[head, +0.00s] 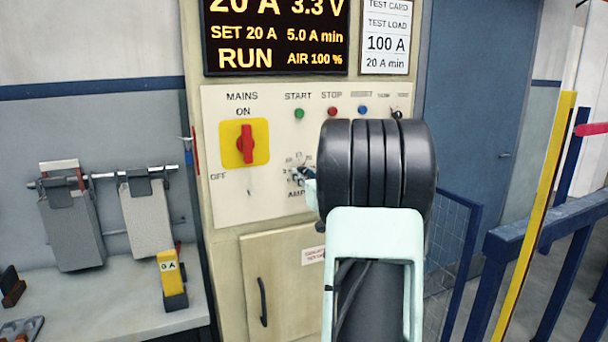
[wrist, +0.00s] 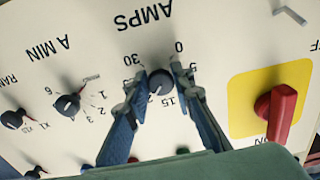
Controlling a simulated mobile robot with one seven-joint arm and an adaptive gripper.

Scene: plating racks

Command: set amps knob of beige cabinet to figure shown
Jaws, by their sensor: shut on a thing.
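The beige cabinet (head: 225,195) faces me with a pale control panel. Its dark round amps knob (wrist: 160,82) shows in the wrist view, which sees the panel upside down, beside the lettering AMPS and a scale with 0, 5, 15 and 30. My gripper (wrist: 158,76) is shut on this knob, one finger on each side. The knob's pointer is hard to make out. In the head view my wrist hides most of the knob. The display (head: 275,38) reads 20 A, 3.3 V, SET 20 A, 5.0 A min, RUN, AIR 100 %. The test card (head: 386,38) reads test load 100 A, 20 A min.
The red mains switch (head: 246,145) on its yellow plate is near the amps knob. The A MIN knob (wrist: 68,104) and range knob (wrist: 12,118) are on its other side. A bench (head: 120,300) stands left; blue and yellow railings (head: 545,225) stand right.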

